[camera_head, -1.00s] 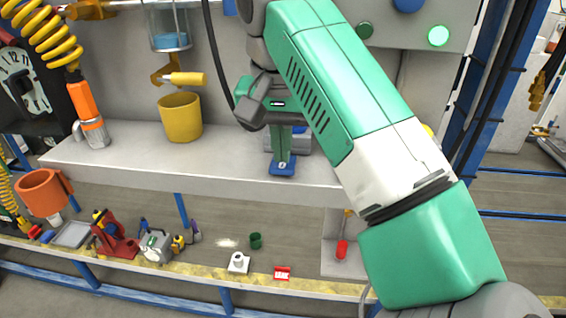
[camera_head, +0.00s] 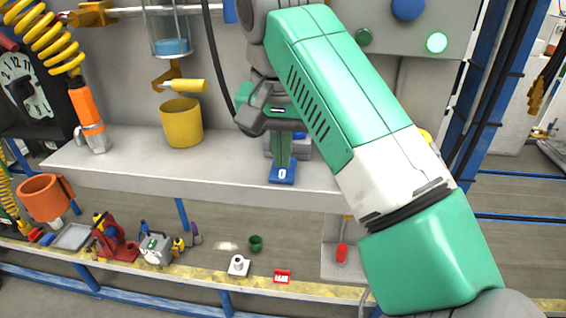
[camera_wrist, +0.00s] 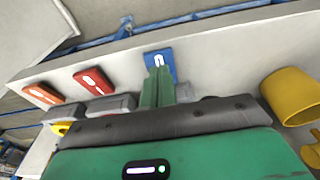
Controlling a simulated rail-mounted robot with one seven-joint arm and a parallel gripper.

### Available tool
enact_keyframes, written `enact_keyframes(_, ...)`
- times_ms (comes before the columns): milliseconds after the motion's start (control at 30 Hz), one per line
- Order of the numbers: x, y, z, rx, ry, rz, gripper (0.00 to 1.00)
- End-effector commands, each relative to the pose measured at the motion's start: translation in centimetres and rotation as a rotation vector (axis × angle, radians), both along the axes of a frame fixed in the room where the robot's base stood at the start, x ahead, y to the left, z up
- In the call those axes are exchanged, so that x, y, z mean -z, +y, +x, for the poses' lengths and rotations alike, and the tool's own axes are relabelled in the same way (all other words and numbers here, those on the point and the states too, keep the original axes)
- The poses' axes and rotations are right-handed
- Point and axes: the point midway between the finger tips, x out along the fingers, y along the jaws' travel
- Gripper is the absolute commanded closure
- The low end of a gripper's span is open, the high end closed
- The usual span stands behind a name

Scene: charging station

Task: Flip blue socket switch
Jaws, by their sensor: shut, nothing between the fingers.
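The blue socket switch (camera_head: 282,174) sits at the front edge of the grey shelf, with a white oval marking on its blue plate. It also shows in the wrist view (camera_wrist: 158,60), straight beyond my fingertips. My gripper (camera_head: 281,160) is shut and empty, with its green fingers together and pointing at the blue plate. In the wrist view, my fingertips (camera_wrist: 157,72) overlap the plate's near edge. I cannot tell whether they touch it. The part of the socket behind my fingers is hidden.
In the wrist view, a red switch plate (camera_wrist: 93,80) and an orange one (camera_wrist: 43,94) lie left of the blue one. A yellow cup (camera_head: 181,122) and an orange-handled tool (camera_head: 91,118) are on the shelf's left. Small items line the lower ledge (camera_head: 205,274).

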Motion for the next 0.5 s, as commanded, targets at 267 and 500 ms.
enact_keyframes(267,-2.8,0.0,0.0,0.002,-0.001,-0.001,1.0)
enact_keyframes(500,-5.0,0.0,0.0,0.001,0.0,-0.001,1.0)
